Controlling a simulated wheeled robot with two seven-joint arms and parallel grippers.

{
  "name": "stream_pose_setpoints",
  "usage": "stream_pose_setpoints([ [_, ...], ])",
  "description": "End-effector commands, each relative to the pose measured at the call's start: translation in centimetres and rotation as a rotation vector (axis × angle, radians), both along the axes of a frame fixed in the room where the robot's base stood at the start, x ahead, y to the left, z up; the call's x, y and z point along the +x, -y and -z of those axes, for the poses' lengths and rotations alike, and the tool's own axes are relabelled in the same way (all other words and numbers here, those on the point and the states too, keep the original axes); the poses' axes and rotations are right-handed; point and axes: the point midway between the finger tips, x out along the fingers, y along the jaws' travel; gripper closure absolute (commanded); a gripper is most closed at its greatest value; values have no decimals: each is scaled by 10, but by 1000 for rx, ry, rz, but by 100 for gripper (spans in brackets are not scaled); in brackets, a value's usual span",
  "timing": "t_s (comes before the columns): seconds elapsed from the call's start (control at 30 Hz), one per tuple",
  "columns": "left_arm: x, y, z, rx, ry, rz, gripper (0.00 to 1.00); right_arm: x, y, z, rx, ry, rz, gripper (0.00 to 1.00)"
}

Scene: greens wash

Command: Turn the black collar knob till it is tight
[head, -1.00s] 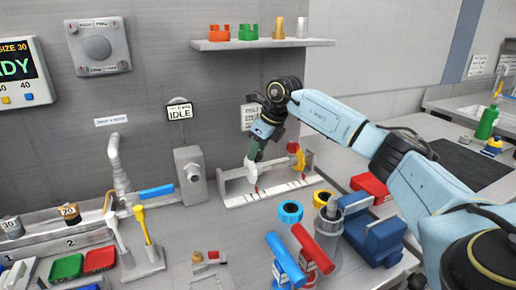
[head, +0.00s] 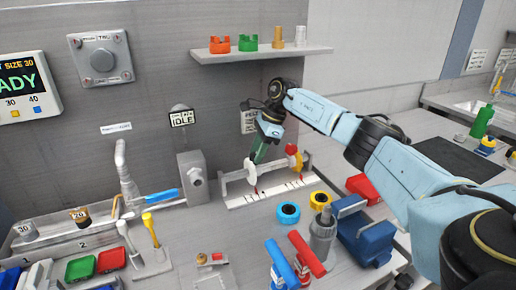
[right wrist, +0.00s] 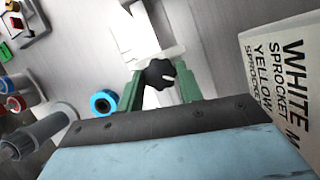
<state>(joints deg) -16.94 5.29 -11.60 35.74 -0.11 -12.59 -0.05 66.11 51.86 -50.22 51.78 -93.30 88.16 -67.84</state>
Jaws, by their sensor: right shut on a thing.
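The black collar knob (right wrist: 158,74) sits between my two green fingertips in the right wrist view, in front of a white part. My right gripper (right wrist: 160,78) is shut on it. In the head view my right gripper (head: 256,158) points down at the left part of a pale fixture (head: 235,203). A white disc (head: 249,171) shows below the fingers there, and the fingers hide the knob. My left gripper is not in view.
A red and yellow part (head: 294,157) stands at the fixture's right end. Blue (head: 288,212) and yellow (head: 321,199) rings lie in front, near a grey cylinder (head: 322,235). A shelf (head: 262,53) with several small parts hangs above. A grey box (head: 193,178) stands left.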

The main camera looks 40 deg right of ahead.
Motion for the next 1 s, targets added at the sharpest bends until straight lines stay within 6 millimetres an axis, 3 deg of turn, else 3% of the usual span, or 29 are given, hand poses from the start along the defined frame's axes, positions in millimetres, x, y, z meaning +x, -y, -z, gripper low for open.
stream_pose_setpoints([
  [0.4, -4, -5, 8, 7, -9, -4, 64, 3, 0, 0, 1, 3, -251, 86],
  [1.0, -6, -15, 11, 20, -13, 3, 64, 2, 0, -1, 0, 4, -315, 86],
])
